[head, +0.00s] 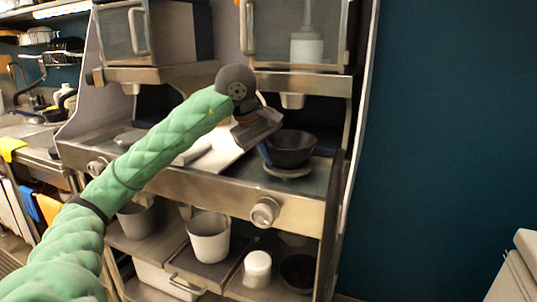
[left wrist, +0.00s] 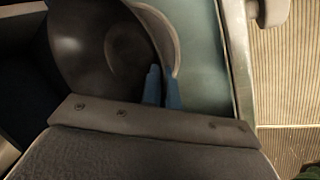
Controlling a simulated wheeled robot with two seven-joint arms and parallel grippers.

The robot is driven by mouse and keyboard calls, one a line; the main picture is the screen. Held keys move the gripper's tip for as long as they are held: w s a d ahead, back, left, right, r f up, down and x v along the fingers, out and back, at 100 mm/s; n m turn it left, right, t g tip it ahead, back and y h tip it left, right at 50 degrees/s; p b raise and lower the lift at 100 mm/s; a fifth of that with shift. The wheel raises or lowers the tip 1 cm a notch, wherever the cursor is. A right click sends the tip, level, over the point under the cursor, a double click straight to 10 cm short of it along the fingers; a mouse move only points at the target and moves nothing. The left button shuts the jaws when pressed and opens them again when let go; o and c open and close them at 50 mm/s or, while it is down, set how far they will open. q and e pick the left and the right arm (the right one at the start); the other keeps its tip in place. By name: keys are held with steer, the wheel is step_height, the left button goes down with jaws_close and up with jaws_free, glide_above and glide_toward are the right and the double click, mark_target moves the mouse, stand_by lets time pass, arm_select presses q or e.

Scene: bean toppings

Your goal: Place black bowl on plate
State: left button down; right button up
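The black bowl (head: 292,146) is upright over the small round plate (head: 288,172) on the dispenser stand's shelf. I cannot tell whether the bowl's base touches the plate. My left gripper (head: 264,153) is at the bowl's left side in the head view. In the left wrist view, its blue fingertips (left wrist: 162,88) are close together with the rim of the bowl (left wrist: 85,50) between them. The plate's rim (left wrist: 163,28) shows beyond the bowl's edge there. The bowl covers most of the plate. My right gripper is not in view.
The stand's front rail has a round knob (head: 265,212). Dispensers hang above the shelf. A lower shelf holds a light bucket (head: 208,238), a white jar (head: 257,268) and a dark bowl (head: 298,272). A dark blue wall is at the right.

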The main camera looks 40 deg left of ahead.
arm_select(q)
steer(key=shift+f, duration=0.2)
steer(key=c, duration=1.7)
jaws_free()
steer(key=shift+r, duration=0.1)
steer(key=shift+r, duration=0.25)
steer(key=v, duration=1.2)
steer(key=shift+p, duration=0.35)
steer(key=shift+f, duration=0.1)
